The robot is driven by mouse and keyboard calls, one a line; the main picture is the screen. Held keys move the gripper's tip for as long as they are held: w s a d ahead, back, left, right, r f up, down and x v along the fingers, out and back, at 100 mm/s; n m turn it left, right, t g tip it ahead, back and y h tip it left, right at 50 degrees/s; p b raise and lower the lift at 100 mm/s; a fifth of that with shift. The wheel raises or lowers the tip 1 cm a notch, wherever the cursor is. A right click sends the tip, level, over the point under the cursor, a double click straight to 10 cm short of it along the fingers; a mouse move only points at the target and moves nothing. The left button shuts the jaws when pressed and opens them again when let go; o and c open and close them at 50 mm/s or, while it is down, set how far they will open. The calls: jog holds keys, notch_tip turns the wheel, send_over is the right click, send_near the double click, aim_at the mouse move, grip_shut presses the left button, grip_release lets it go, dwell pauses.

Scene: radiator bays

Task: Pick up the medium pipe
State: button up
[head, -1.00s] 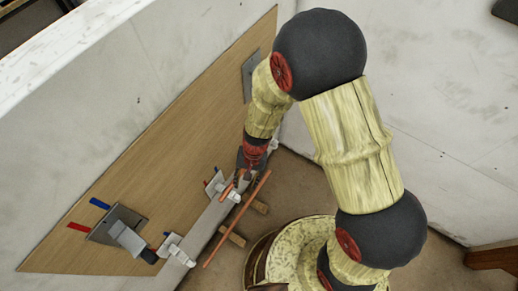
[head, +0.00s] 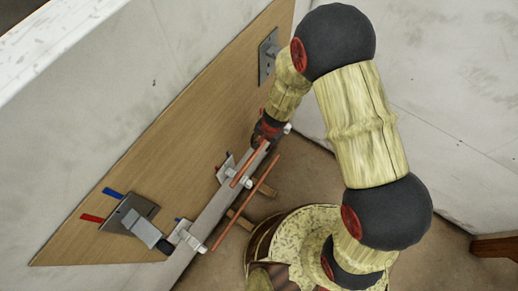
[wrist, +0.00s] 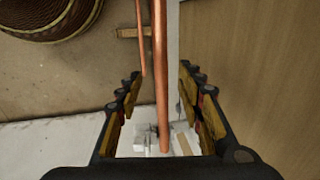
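Two copper pipes show in the head view. A shorter one (head: 249,165) lies along the grey ledge by the panel, and a longer one (head: 243,206) runs lower, beside the ledge. I cannot tell for sure which is the medium one. My gripper (head: 267,137) is at the far end of the shorter pipe. In the wrist view my gripper (wrist: 162,78) is open, with a copper pipe (wrist: 160,45) running lengthwise between its fingers, with gaps on both sides. A thinner-looking pipe (wrist: 140,38) is left of it. Fingertips are hidden in the head view.
A wooden panel (head: 190,140) stands against the wall close to the ledge (head: 213,215). White brackets (head: 187,236) sit along the ledge. A grey plate with a valve (head: 133,212) and red and blue tabs are lower left. Wooden blocks (head: 240,219) lie under the longer pipe.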

aim_at(261, 147)
jog(key=f, duration=0.1)
jog(key=f+b, duration=0.1)
jog(key=w+f+b, duration=0.1)
jog(key=f, duration=0.1)
jog(key=shift+a, duration=0.25)
jog(key=shift+s+r, duration=0.1)
jog(key=shift+c, duration=1.2)
grip_shut()
